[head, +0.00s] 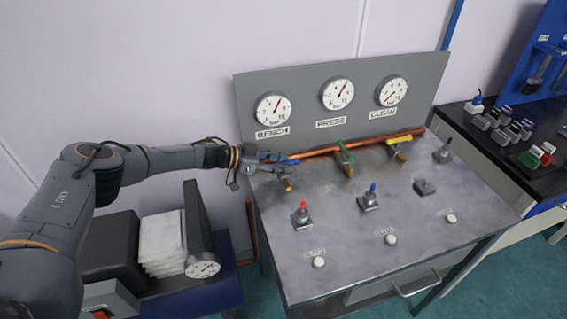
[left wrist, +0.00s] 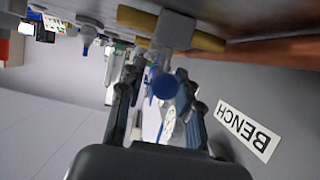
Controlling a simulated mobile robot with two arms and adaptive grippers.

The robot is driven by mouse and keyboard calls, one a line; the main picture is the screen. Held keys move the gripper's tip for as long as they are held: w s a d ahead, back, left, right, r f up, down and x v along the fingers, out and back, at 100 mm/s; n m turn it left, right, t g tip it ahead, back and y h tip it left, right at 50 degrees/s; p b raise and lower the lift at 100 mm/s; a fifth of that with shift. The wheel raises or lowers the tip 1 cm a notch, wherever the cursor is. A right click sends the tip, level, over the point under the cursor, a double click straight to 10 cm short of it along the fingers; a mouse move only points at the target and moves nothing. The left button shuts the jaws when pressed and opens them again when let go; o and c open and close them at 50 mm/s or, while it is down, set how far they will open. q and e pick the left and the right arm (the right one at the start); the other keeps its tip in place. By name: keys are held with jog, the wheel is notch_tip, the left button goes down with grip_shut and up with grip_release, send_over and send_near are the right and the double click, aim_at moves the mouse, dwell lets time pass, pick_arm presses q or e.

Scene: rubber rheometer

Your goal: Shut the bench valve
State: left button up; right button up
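The bench valve has a blue lever (head: 291,161) and a brass body (head: 287,185), at the left end of the copper pipe, below the BENCH gauge (head: 273,108). My left gripper (head: 277,165) is at this lever, coming from the left. In the left wrist view the rounded blue lever end (left wrist: 165,87) shows between my two fingers (left wrist: 158,92). The fingers look apart, with gaps beside the lever; contact cannot be told. The gripper partly hides the lever in the head view. My right gripper is not in view.
A green-lever valve (head: 344,157) and a yellow-lever valve (head: 398,143) sit further right on the copper pipe (head: 325,150). Red (head: 301,215) and blue (head: 370,196) toggle switches stand on the metal panel (head: 345,235) in front. The BENCH label (left wrist: 248,130) is close by the gripper.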

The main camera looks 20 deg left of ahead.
pick_arm(q)
jog(key=v, duration=1.1)
jog(key=shift+a, duration=0.15)
jog(key=shift+s, duration=0.1)
